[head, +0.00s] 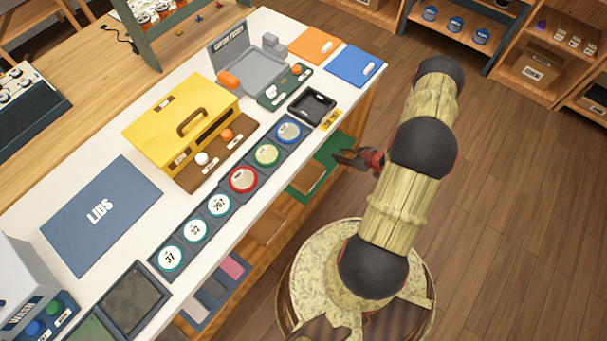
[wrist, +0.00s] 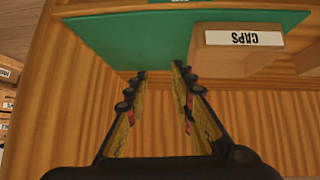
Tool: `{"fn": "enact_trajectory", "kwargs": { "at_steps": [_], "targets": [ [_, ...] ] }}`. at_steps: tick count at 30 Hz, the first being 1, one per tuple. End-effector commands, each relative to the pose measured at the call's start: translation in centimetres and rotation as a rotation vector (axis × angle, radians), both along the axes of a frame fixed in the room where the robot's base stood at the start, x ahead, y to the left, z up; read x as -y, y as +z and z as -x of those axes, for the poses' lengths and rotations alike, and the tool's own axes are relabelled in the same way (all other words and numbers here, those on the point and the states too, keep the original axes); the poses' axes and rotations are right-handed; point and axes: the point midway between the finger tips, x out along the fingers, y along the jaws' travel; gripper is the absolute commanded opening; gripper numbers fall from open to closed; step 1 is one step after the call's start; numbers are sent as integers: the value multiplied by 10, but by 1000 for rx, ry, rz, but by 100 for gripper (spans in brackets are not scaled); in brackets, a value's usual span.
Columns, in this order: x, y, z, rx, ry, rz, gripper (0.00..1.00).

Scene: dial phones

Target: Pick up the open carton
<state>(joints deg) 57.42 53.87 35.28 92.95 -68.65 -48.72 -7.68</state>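My gripper (head: 352,157) is beside the long table's right side, near its lower shelves. In the wrist view its two fingers (wrist: 160,72) are apart with nothing between them. No carton is clearly recognisable as open. A brown box (head: 538,64) with a label stands on the far right shelf, well away from my gripper; I cannot tell whether its top is open. A tan bin labelled CAPS (wrist: 238,52) is ahead and right of my fingers in the wrist view.
A green panel (wrist: 130,38) lies ahead of my fingers, with wooden shelf walls around it. The white table (head: 190,262) holds a yellow box (head: 160,130), a blue LIDS panel (head: 75,232) and several round dials. Wooden floor (head: 490,220) is clear to the right.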

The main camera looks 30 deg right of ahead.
Motion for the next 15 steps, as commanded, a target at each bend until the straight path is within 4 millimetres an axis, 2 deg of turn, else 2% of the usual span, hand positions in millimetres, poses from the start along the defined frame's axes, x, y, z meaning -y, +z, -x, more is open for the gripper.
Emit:
{"fn": "enact_trajectory", "kwargs": {
  "at_steps": [1,3,8,11,15],
  "targets": [
    [-14,-12,6,46,17,-37,24],
    [-29,-18,10,108,39,-76,24],
    [-50,-23,15,190,65,-128,24],
    [-57,-28,9,205,74,-136,24],
    [-65,-41,-10,205,76,-137,24]
  ]
}}
